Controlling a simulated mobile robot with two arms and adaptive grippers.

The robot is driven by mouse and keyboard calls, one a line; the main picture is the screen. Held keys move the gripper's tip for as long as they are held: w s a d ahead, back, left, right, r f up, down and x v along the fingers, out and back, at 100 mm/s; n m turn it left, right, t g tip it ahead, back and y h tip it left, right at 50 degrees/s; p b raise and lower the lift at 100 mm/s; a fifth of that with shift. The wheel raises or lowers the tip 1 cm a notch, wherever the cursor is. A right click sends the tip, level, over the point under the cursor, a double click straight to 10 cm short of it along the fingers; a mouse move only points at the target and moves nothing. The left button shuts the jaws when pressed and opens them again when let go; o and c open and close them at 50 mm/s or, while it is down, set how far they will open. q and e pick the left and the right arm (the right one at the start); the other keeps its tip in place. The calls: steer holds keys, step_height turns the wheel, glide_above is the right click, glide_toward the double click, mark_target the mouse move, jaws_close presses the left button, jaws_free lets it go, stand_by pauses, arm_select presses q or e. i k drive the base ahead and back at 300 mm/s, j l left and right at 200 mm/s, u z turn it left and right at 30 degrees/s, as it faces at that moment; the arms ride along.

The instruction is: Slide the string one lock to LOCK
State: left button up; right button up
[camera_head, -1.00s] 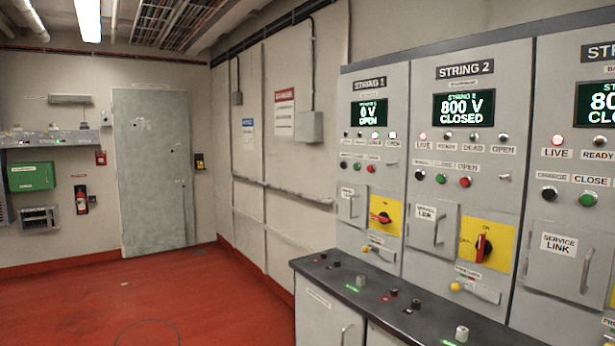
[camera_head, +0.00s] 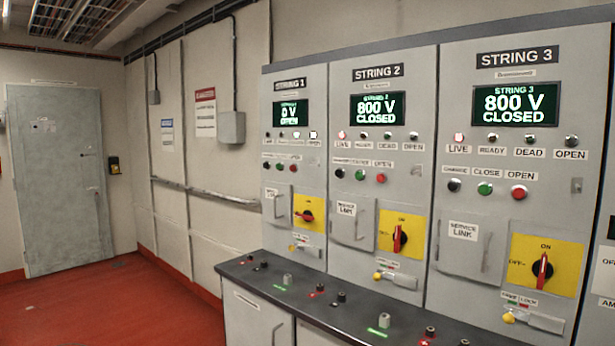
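The string 1 panel (camera_head: 300,150) stands at the left of the cabinet row. Its display (camera_head: 291,113) reads 0 V OPEN. Its rotary handle (camera_head: 306,215) on a yellow plate lies turned sideways, away from upright. Neither of my grippers is in view.
String 2 (camera_head: 378,72) and string 3 (camera_head: 517,57) read 800 V CLOSED, handles upright, with similar locks below. A dark counter ledge (camera_head: 240,268) with knobs juts out under the panels. The red floor (camera_head: 110,310) at left is clear, before a grey door (camera_head: 60,180).

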mark_target(291, 248)
steer(key=i+j, duration=0.45)
steer(key=i+j+z, duration=0.1)
steer(key=i+j, duration=0.35)
steer(key=j, duration=0.15)
steer(key=i+j, duration=0.45)
steer(key=i+j+z, duration=0.1)
steer(key=i+j, duration=0.35)
steer(key=j, duration=0.15)
